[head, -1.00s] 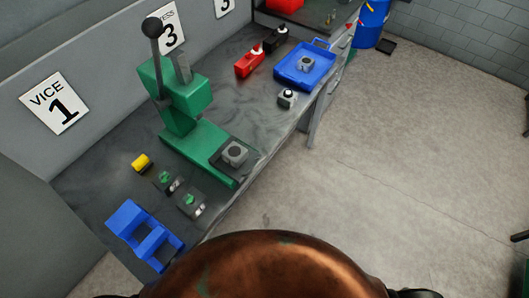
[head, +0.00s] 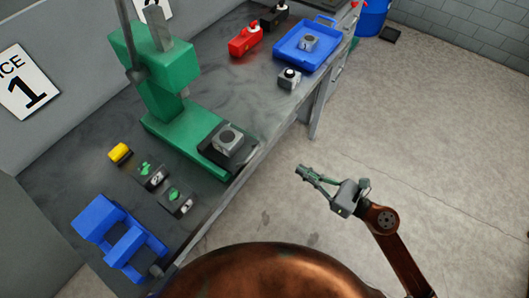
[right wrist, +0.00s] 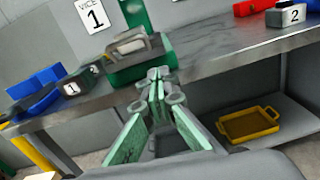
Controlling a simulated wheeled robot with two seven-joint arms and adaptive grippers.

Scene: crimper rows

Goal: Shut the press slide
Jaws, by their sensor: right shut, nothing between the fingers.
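The green press (head: 165,70) stands on the bench, its lever upright at the left. Its slide, a dark plate (head: 247,151), sits at the front end of the green base near the bench's front edge. A grey block with a round recess (head: 228,140) rests on the plate. In the right wrist view the press's green base (right wrist: 140,68) shows beyond the fingers. My right gripper (head: 303,172) is shut and empty, out over the floor to the right of the slide; its fingertips (right wrist: 157,74) show together in the right wrist view. My left gripper is not in view.
Two small boxes with green tops (head: 178,201), a yellow piece (head: 120,153) and a blue vice (head: 105,222) are left of the press. A grey box (head: 289,78) and blue tray (head: 333,35) are right. A yellow tray (right wrist: 250,124) lies on the lower shelf.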

